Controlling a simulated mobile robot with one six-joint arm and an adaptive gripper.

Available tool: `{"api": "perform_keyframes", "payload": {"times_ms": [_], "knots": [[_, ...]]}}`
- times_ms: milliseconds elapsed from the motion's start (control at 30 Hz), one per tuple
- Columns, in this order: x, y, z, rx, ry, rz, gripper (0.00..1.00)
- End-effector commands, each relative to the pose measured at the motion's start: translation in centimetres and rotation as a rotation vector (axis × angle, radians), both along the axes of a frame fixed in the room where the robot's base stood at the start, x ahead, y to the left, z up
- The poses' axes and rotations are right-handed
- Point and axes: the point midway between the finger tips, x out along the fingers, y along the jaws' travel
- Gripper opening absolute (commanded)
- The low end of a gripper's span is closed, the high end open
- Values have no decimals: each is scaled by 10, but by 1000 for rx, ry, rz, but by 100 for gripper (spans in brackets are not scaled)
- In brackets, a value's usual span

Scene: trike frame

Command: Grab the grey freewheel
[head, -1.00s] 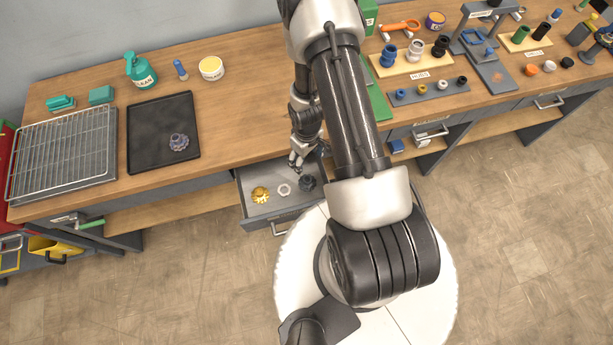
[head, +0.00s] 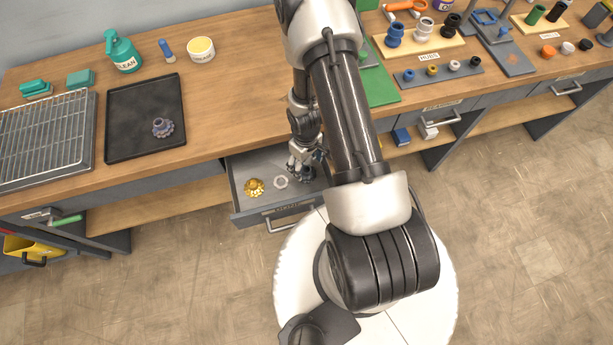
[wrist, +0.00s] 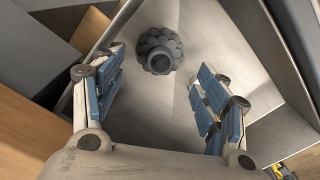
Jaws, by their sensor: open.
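The dark grey freewheel (wrist: 160,51) lies on the floor of the open drawer (head: 268,211). In the wrist view it sits just past and between the fingertips, with its round collar facing the camera. My gripper (wrist: 160,72) is open and empty, with one blue-padded finger on each side of the freewheel and no contact that I can see. In the head view my gripper (head: 301,172) is over the right part of the drawer and hides most of that freewheel. A gold freewheel (head: 254,187) and a silver ring (head: 281,182) lie to its left.
The drawer walls stand close around my gripper, with the workbench (head: 225,110) edge behind. A black tray (head: 120,140) on the bench holds a purplish grey toothed part (head: 163,127). A wire rack (head: 45,140) stands at the left.

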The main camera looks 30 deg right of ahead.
Motion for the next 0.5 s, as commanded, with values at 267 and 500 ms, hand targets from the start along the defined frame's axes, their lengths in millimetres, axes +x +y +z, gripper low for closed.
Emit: {"api": "perform_keyframes", "payload": {"times_ms": [267, 500], "knots": [[0, 0, -18, 0, -1, 0, 67], [-1, 0, -48, 0, 0, 0, 67]]}}
